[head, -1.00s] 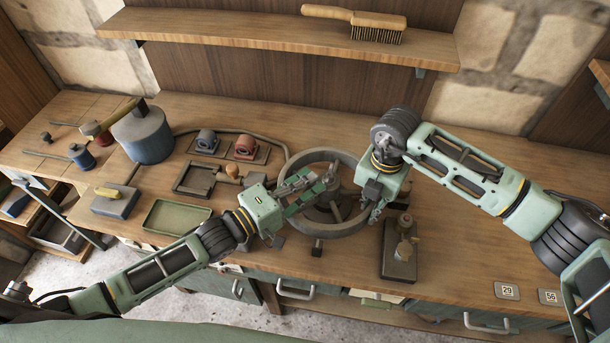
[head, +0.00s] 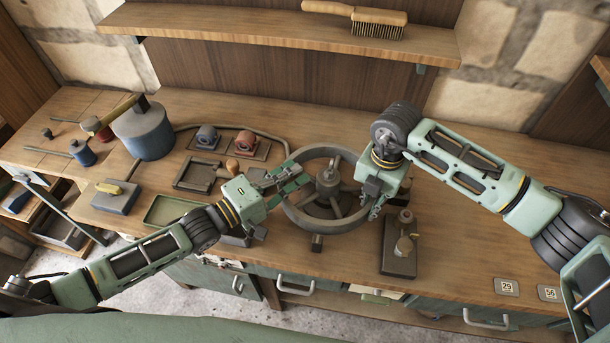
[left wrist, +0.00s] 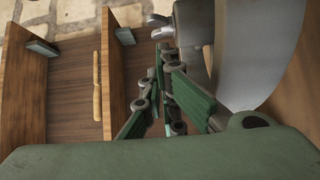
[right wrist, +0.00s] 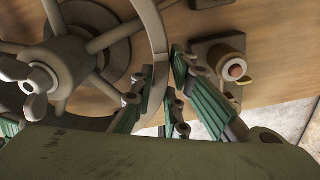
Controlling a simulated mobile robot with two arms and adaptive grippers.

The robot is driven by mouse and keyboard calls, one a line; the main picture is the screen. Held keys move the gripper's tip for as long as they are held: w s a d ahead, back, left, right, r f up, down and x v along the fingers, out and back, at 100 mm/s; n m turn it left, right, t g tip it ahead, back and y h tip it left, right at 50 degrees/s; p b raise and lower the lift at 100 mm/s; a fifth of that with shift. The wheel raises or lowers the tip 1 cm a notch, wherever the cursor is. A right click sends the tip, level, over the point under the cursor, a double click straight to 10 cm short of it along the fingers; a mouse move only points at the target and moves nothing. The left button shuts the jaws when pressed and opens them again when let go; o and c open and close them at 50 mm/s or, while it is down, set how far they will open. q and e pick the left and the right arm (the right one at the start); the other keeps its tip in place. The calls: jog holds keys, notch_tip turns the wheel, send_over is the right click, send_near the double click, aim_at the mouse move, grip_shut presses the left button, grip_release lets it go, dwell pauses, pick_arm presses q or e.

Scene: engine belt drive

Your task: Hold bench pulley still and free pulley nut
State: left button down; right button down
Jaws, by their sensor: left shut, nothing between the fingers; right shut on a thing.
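The bench pulley (head: 358,214) is a large grey spoked wheel lying on the bench. The pulley nut (head: 334,162), a grey wing nut, sits at its hub; it also shows at the left of the right wrist view (right wrist: 36,80) and near the top of the left wrist view (left wrist: 160,27). My right gripper (head: 375,208) is shut on the pulley's right rim, one finger on each side of it in the right wrist view. My left gripper (head: 300,173) is shut and empty over the left part of the pulley, its tips short of the nut.
A green tray (head: 168,211) and a holder with pulleys (head: 240,150) lie to the left. A brush (head: 375,25) rests on the shelf above. The bench's right side is mostly clear.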

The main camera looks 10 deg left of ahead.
jog(key=shift+w, duration=0.1)
pick_arm(q)
jog(key=s+d+v, duration=0.1)
jog(key=d+v, duration=0.1)
jog(key=v, duration=1.9)
jog(key=shift+s, duration=0.45)
pick_arm(e)
jog(key=c, duration=1.6)
grip_release()
pick_arm(q)
jog(key=shift+d, duration=0.1)
jog(key=shift+r, duration=0.1)
pick_arm(e)
jog(key=shift+r, duration=0.1)
